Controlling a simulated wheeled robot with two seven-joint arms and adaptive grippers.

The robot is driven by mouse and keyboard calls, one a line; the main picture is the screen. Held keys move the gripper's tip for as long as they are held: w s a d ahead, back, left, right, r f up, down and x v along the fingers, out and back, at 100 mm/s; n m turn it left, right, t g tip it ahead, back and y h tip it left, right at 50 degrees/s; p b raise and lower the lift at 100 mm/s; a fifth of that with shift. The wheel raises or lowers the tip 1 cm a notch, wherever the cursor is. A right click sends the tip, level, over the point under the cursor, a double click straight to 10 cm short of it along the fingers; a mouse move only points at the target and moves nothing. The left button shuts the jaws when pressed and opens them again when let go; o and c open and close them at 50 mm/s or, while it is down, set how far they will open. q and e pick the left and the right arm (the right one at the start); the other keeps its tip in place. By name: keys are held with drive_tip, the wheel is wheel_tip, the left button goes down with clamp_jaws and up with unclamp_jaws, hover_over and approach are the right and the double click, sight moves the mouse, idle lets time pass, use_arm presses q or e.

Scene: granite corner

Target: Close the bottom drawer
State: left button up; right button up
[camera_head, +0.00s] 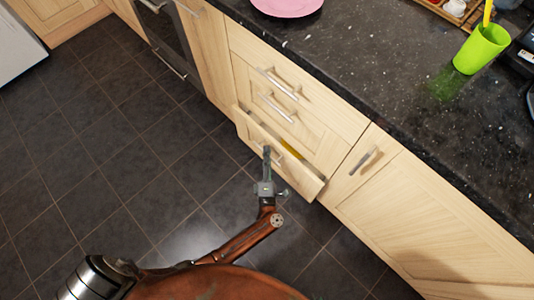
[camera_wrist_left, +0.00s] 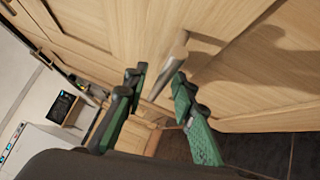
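The bottom drawer (camera_head: 262,143) is pulled part way out of the light wood cabinet, and a narrow strip of its inside shows, with something yellow (camera_head: 291,145) in it. My left gripper (camera_head: 267,155) is in front of the drawer front, close to its bar handle (camera_head: 292,151). In the left wrist view the two green fingers of my left gripper (camera_wrist_left: 160,80) stand apart. A metal bar handle (camera_wrist_left: 172,66) shows between and just beyond their tips; I cannot tell if they touch it. My right gripper is in neither view.
Two shut drawers with bar handles (camera_head: 277,84) are above, and a cabinet door (camera_head: 430,220) is at the right. The dark counter (camera_head: 345,60) carries a pink plate (camera_head: 287,5) and a green cup (camera_head: 481,49). The tiled floor (camera_head: 130,150) at left is clear.

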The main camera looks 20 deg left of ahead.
use_arm(q)
clamp_jaws()
idle(0.3)
